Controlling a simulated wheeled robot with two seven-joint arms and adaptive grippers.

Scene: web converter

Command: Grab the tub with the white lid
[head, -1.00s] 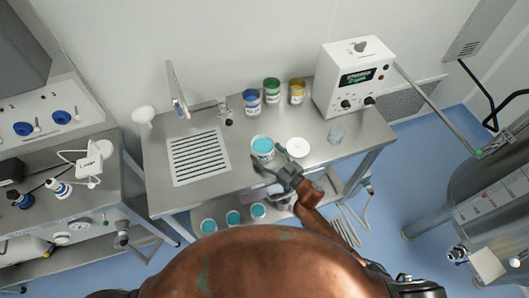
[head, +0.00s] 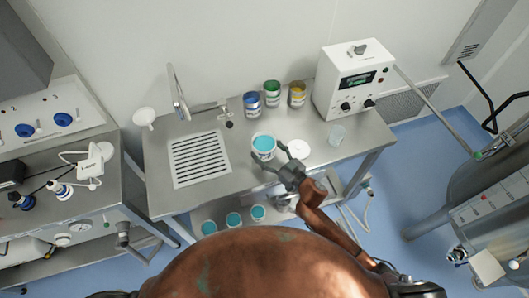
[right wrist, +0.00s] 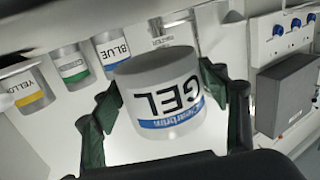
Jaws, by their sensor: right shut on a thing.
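A white tub with turquoise contents (head: 264,144) stands upright and open at the front middle of the steel table. The right wrist view shows its side, marked GEL (right wrist: 165,95). My right gripper (head: 271,154) has its fingers on either side of this tub and is shut on it. I cannot tell whether its base is still on the table. A round white lid (head: 299,151) lies flat just right of the tub. My left gripper is not in view.
Blue (head: 252,103), green (head: 272,93) and yellow (head: 297,94) labelled tubs stand behind. A white instrument box (head: 351,82) and a clear beaker (head: 336,134) are to the right. A drain grid (head: 198,158) is left. Turquoise-topped tubs (head: 233,219) sit on the lower shelf.

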